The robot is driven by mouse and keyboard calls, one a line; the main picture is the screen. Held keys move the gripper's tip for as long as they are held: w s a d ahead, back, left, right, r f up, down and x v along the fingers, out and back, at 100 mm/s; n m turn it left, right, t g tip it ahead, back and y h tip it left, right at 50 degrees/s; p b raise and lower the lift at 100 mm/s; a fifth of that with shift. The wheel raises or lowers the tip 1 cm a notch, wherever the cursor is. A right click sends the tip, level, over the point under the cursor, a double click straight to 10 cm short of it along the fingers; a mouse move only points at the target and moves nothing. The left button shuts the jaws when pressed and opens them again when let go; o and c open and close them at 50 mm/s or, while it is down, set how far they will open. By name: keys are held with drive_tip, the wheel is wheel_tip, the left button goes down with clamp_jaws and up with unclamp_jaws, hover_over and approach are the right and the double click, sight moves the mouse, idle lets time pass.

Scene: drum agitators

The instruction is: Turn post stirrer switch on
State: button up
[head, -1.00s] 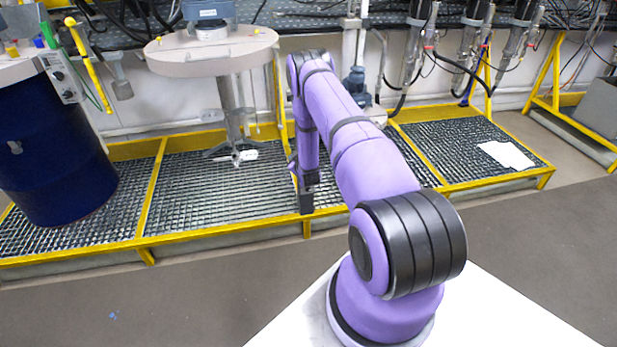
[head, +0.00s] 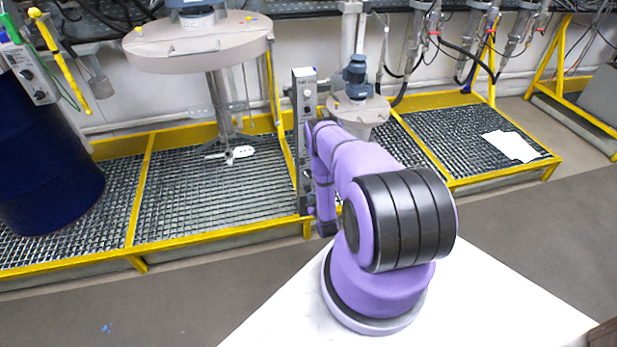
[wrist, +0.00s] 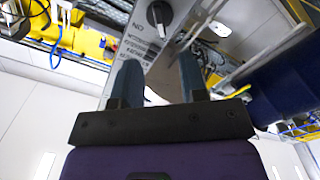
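A narrow grey control post (head: 303,90) stands upright at the yellow platform's front edge in the head view, with several small knobs on its face. In the wrist view the grey panel (wrist: 135,50) shows at an angle, with printed text and a round black switch (wrist: 159,14) with a pale lever. My gripper (wrist: 158,70) points at this panel with its two fingers apart and nothing between them. The switch lies beyond the fingertips, apart from them. In the head view my arm covers the lower post, and my gripper is hard to make out there.
A large stirrer with a round lid (head: 198,45) hangs left of the post. A dark blue drum (head: 45,160) stands at far left. A smaller motor unit (head: 356,95) stands behind my arm.

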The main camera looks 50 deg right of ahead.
sight(309, 177)
drive_tip(key=x, duration=0.9)
drive_tip(key=shift+w+d, duration=0.1)
drive_tip(key=shift+w, duration=0.15)
clamp_jaws()
